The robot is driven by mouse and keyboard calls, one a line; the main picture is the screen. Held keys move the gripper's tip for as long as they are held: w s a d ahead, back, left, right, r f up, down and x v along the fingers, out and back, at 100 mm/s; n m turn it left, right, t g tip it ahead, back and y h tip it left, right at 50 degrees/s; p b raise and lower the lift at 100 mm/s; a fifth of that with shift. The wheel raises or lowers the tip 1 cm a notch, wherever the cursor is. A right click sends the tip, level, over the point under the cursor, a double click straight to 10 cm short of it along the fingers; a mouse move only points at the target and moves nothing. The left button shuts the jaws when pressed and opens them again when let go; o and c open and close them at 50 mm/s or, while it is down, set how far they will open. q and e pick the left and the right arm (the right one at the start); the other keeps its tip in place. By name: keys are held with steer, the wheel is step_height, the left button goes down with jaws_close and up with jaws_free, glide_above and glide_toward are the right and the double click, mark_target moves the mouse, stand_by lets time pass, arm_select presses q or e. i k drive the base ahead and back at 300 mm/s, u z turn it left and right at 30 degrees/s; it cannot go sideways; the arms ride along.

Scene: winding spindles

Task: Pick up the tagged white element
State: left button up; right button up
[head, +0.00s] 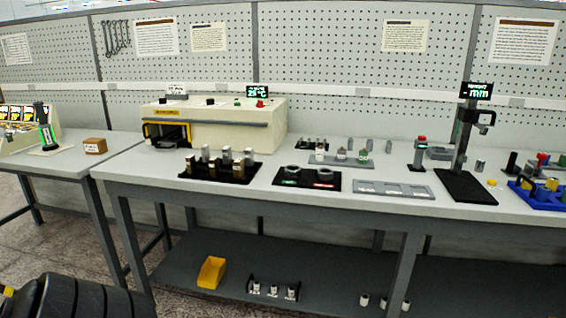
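Several small white cylinders show, but no tag can be made out on any of them at this size. On the lower shelf, white pieces (273,290) stand in a black rack. More loose white cylinders (365,299) stand on the same shelf further right, partly behind the table leg. On the table top, small pale pieces (341,153) sit on a grey tray at the back. A black ribbed part at the bottom left looks like my own arm. Neither gripper's fingers show.
The long grey table (240,195) carries a cream oven-like machine (220,118), a black block of metal cylinders (219,168), a measuring stand (462,150) and a blue tray (540,197). A yellow bin (211,272) is on the lower shelf (330,280). A side table (65,165) stands left.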

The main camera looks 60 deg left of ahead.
mark_target(320, 153)
steer(key=k, duration=0.2)
steer(key=u, duration=1.35)
